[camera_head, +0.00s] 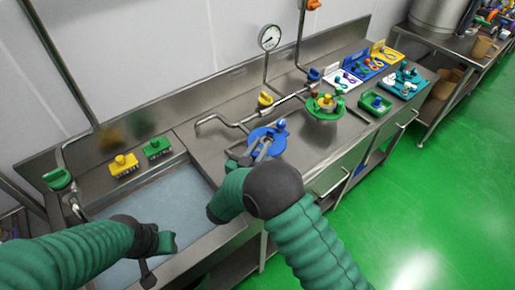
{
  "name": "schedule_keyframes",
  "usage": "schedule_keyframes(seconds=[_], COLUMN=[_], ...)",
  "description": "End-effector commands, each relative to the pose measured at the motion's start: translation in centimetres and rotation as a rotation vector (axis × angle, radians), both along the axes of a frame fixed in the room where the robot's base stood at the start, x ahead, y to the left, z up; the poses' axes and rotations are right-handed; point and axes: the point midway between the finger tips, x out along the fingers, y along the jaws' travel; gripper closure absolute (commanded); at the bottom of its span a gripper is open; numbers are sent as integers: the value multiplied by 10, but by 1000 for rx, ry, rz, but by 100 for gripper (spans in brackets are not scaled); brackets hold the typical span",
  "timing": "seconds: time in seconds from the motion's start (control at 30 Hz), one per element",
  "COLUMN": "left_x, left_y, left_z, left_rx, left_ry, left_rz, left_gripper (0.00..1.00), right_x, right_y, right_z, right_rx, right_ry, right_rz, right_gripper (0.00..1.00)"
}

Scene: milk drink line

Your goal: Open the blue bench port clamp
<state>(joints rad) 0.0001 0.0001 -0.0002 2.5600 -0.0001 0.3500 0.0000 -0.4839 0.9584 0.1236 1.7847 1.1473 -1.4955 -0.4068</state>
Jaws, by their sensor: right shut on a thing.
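The blue bench port clamp (277,145) is a round blue piece on the steel bench, at the end of a bent steel pipe, with a small blue knob on its right side. My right gripper (260,149) reaches over it from the front, its grey fingers shut on part of the clamp. The fingers and wrist hide the clamp's near left side, so I cannot tell how far it is open. My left gripper (158,259) hangs over the front edge of the sink, away from the clamp. Its fingers are too unclear to judge.
A steel pipe (235,123) runs behind the clamp. A green round fitting (325,109), a green tray (375,104) and a teal tray (403,84) stand to the right.

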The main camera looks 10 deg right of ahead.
Motion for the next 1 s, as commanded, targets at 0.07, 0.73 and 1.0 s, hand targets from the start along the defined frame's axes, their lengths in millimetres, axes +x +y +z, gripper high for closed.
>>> schedule_keyframes(seconds=[0.07, 0.73, 1.0], left_x=[0, 0, 0], left_y=[0, 0, 0], left_z=[0, 0, -1], left_rx=[0, 0, 0], left_ry=[0, 0, 0], left_rz=[0, 0, 0], left_gripper=[64, 64, 64], right_x=[1, 1, 1], right_y=[2, 3, 2], right_z=[2, 2, 1], right_rx=[2, -1, -1], right_ry=[-4, -3, -2], right_rz=[0, -5, -5], right_gripper=[100, 56, 56])
